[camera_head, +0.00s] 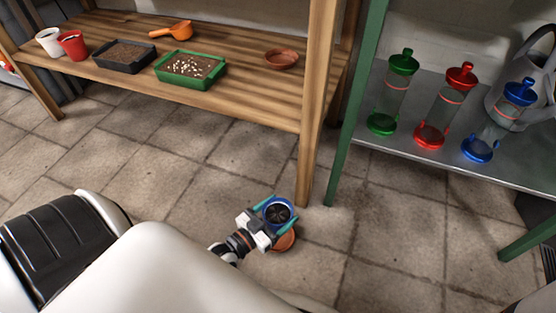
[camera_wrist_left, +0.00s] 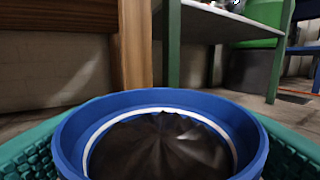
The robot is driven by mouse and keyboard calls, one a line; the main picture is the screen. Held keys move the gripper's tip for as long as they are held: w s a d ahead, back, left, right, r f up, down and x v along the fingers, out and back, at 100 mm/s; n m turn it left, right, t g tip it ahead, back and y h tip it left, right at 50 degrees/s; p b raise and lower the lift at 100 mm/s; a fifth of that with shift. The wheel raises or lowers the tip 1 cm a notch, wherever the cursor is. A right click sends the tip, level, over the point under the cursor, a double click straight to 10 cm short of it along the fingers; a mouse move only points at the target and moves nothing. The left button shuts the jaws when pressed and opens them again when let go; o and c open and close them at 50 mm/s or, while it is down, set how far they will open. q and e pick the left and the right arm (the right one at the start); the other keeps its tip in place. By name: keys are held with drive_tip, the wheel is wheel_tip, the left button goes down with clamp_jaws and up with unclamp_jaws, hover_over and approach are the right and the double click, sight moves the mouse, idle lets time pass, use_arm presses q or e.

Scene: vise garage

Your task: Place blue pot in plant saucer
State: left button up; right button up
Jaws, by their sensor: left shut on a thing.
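My left gripper (camera_head: 270,222) is shut on the blue pot (camera_head: 278,212), with its green fingers on either side of the rim. The pot is upright and has dark contents; in the left wrist view its blue rim (camera_wrist_left: 160,96) fills the lower middle. A terracotta plant saucer (camera_head: 285,241) shows on the tiled floor just below and beside the pot, partly hidden by the gripper and pot. I cannot tell whether the pot touches it. Another terracotta saucer (camera_head: 281,59) lies on the wooden shelf. My right gripper is not in view.
The wooden shelf (camera_head: 215,97) holds a white pot (camera_head: 49,41), a red pot (camera_head: 71,45), a black tray (camera_head: 124,56), a green tray (camera_head: 190,70) and an orange scoop (camera_head: 171,31). A wooden post and green-legged metal table (camera_head: 428,137) stand close beyond the gripper.

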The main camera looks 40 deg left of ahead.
sight(278, 219)
use_arm(q)
wheel_tip(278, 219, down, 4)
drive_tip(key=shift+f+b, duration=0.1)
drive_tip(key=shift+b, duration=1.1)
wheel_tip(278, 219, down, 5)
drive_tip(key=b, duration=0.4)
drive_tip(key=shift+r, duration=0.3)
drive_tip(key=shift+f, duration=0.1)
drive_tip(key=o, duration=1.2)
drive_tip(key=shift+c, duration=0.2)
